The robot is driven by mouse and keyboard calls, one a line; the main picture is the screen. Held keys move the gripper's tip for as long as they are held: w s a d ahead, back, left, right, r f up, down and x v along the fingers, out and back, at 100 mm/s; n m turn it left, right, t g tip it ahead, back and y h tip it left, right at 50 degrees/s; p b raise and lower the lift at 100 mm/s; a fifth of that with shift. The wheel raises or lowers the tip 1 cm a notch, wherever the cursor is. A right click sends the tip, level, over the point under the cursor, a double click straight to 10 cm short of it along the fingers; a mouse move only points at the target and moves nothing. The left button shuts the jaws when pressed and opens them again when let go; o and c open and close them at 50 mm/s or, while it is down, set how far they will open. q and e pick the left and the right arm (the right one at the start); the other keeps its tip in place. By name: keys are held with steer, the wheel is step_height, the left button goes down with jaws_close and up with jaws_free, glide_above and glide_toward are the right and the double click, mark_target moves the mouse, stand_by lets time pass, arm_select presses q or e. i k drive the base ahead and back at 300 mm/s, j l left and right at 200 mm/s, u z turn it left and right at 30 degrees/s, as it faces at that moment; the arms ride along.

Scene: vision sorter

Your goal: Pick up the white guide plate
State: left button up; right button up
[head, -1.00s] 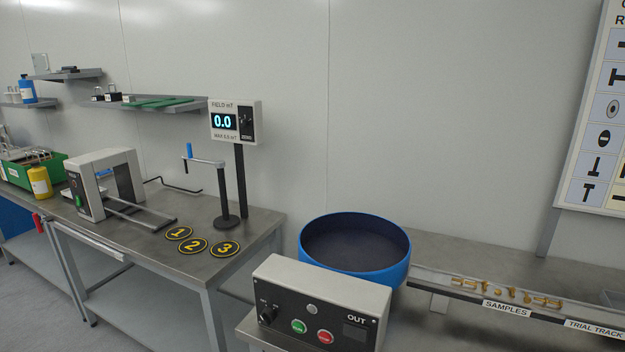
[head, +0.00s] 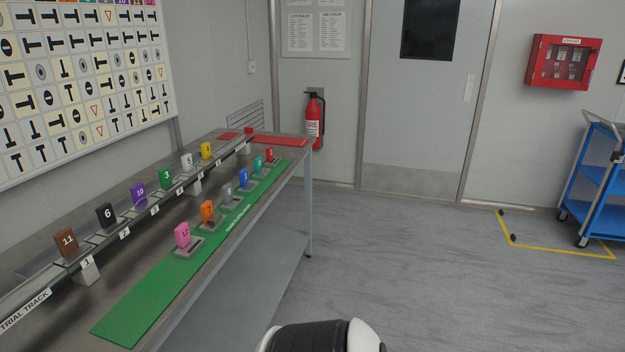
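The white guide plate (head: 187,162) stands upright on the trial track, between a green plate (head: 166,177) and a yellow plate (head: 206,150). The number on it is too small to read surely. A grey plate (head: 227,192) stands in the row on the green mat (head: 128,318), closer to the bench's front edge. Neither gripper shows. A white and black part of my own arm is at the bottom edge of the head view.
Brown (head: 66,243), black (head: 105,214) and purple (head: 138,195) plates also stand along the track. Pink (head: 183,236), orange (head: 208,211) and other plates stand on the mat. The floor right of the bench is clear up to a blue cart (head: 597,190).

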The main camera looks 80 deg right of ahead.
mark_target(190, 169)
steer(key=z, duration=2.3)
steer(key=i+l, duration=0.1)
